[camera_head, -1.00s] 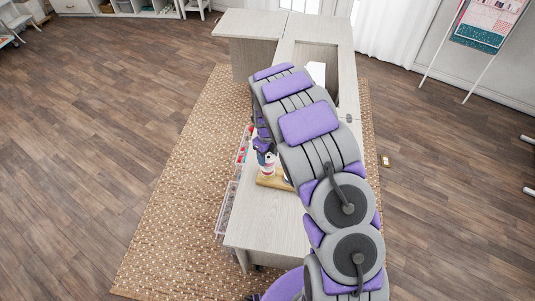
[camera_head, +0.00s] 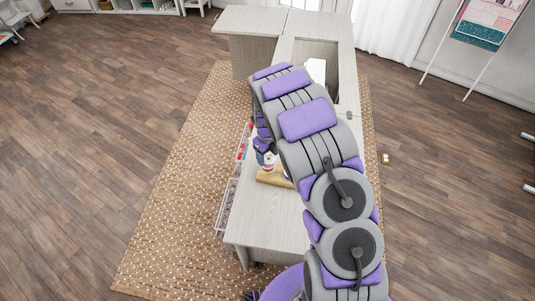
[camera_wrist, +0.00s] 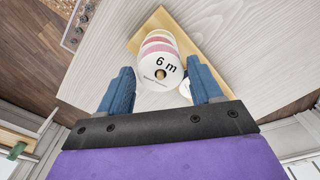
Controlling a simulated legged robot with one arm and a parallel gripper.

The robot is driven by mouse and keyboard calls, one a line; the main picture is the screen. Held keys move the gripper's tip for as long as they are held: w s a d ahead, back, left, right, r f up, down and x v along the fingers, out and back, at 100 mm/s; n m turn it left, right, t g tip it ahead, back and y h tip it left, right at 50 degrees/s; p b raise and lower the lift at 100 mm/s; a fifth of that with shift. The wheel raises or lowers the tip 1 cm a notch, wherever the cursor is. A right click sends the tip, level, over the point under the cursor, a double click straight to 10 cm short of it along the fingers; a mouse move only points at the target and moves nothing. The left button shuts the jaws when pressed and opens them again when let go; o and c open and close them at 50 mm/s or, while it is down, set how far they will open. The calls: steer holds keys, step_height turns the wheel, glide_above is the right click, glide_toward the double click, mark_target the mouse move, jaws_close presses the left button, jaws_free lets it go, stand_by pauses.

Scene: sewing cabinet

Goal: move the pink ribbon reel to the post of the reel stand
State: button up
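In the wrist view the reel stand (camera_wrist: 190,52) is a light wooden board on the cabinet top. A stack of white and pink reels (camera_wrist: 160,62) stands on it; the end one is white, marked "6 m", and a pink band shows behind it. I cannot tell which is the pink ribbon reel. Another white reel is partly hidden by my right finger. My gripper (camera_wrist: 162,92) is open, its two blue fingers on either side of the stack's near end, with nothing clearly between them. In the head view my arm covers much of the stand (camera_head: 270,178).
The pale wooden cabinet top (camera_head: 262,220) is clear in front of the stand. Clear bins with coloured items (camera_head: 243,145) hang along its left side. An open well (camera_head: 322,70) lies farther back. A woven rug (camera_head: 175,215) lies below.

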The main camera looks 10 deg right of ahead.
steer(key=o, duration=0.3)
steer(key=shift+o, duration=0.2)
step_height(320, 180, up, 17)
steer(key=p, duration=0.2)
steer(key=shift+r, duration=0.15)
steer(key=shift+w+a, duration=0.1)
stand_by(0.4)
